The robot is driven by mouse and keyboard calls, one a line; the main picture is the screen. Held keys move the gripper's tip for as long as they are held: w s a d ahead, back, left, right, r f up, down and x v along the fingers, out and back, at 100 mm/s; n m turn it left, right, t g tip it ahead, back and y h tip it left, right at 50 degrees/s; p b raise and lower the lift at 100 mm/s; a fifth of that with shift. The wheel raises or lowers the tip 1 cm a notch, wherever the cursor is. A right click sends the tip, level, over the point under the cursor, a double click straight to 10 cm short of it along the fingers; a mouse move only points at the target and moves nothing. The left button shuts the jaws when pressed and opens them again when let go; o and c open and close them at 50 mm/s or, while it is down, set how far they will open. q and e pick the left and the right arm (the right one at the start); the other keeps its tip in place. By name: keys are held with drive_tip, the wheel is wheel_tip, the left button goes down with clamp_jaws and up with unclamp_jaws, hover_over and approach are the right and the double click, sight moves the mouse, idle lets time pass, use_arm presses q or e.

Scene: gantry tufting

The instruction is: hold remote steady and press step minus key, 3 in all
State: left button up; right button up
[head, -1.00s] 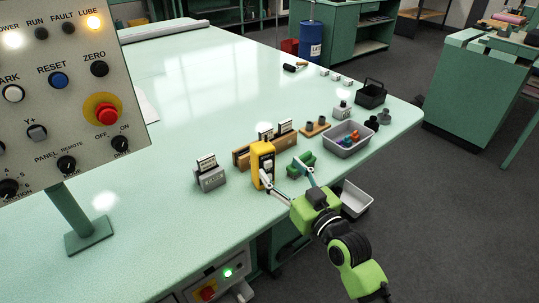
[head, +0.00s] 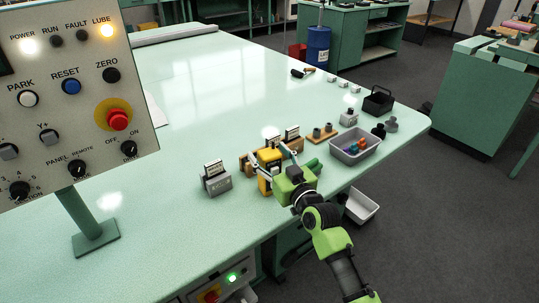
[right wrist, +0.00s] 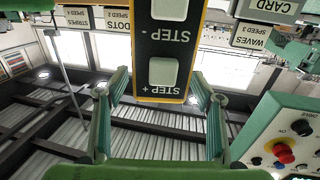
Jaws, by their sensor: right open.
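The yellow remote (head: 265,184) stands upright near the table's front edge in the head view, partly hidden by my right gripper. In the right wrist view the remote (right wrist: 141,45) hangs in from the top, its lettering upside down. Its white step minus key (right wrist: 169,9) is at the top edge, and the step plus key (right wrist: 163,72) is below it. My right gripper (head: 270,156) is open in front of the remote. In the wrist view its fingers (right wrist: 160,80) lie either side of the remote's end, with gaps; contact is not visible. My left gripper is not in view.
A grey card holder (head: 217,186) stands left of the remote; a wooden rack with cards is behind it. A grey bin (head: 378,150) of coloured pieces is to the right. A control panel (head: 75,150) fills the left. The middle of the table is clear.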

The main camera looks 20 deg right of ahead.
drive_tip(key=c, duration=1.4)
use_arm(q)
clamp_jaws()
use_arm(e)
drive_tip(key=shift+c, duration=0.2)
